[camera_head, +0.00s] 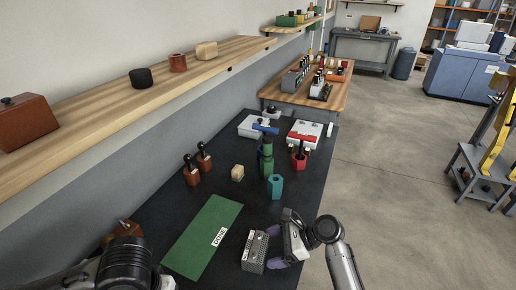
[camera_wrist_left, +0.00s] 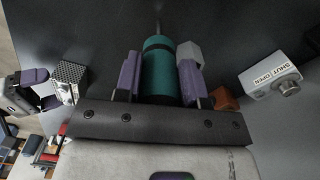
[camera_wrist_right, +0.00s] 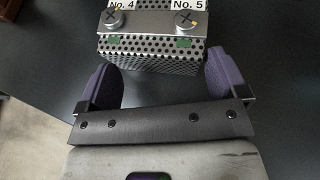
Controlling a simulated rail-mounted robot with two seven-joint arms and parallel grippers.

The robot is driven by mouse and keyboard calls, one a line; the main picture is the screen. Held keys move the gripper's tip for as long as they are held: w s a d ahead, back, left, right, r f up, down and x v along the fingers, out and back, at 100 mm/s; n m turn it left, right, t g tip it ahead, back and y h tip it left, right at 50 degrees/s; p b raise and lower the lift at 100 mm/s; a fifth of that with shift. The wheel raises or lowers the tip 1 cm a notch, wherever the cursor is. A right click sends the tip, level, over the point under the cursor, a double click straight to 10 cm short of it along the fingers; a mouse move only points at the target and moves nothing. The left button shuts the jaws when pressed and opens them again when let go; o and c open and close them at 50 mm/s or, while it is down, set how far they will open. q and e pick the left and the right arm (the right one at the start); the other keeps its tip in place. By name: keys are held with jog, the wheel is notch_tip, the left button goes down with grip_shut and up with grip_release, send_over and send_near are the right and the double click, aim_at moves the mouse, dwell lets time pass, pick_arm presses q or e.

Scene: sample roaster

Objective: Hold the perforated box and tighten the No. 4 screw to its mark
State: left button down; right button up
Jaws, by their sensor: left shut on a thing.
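The perforated box (camera_head: 253,256) stands near the front edge of the dark table. The right wrist view shows its dotted face (camera_wrist_right: 150,55), the No. 4 screw (camera_wrist_right: 112,18) and No. 5 screw (camera_wrist_right: 187,20), with a green patch below each. My right gripper (camera_head: 289,240) is beside the box; in the right wrist view its fingers (camera_wrist_right: 158,72) are spread apart at the box's near side. Whether they touch it is unclear. My left gripper (camera_wrist_left: 158,78) is shut on a teal-handled screwdriver (camera_wrist_left: 159,70), its thin shaft pointing away from the wrist. The box also shows in the left wrist view (camera_wrist_left: 69,74).
A green mat labelled DONE (camera_head: 203,236) lies left of the box. A white SHUT/OPEN box (camera_wrist_left: 269,82) shows in the left wrist view. A wooden shelf (camera_head: 110,105) runs along the wall.

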aim_at(262, 250)
jog(key=shift+p+x, duration=0.6)
jog(key=shift+x, duration=1.2)
jog(key=shift+a, duration=0.1)
grip_shut()
jog(key=shift+c, duration=0.3)
grip_release()
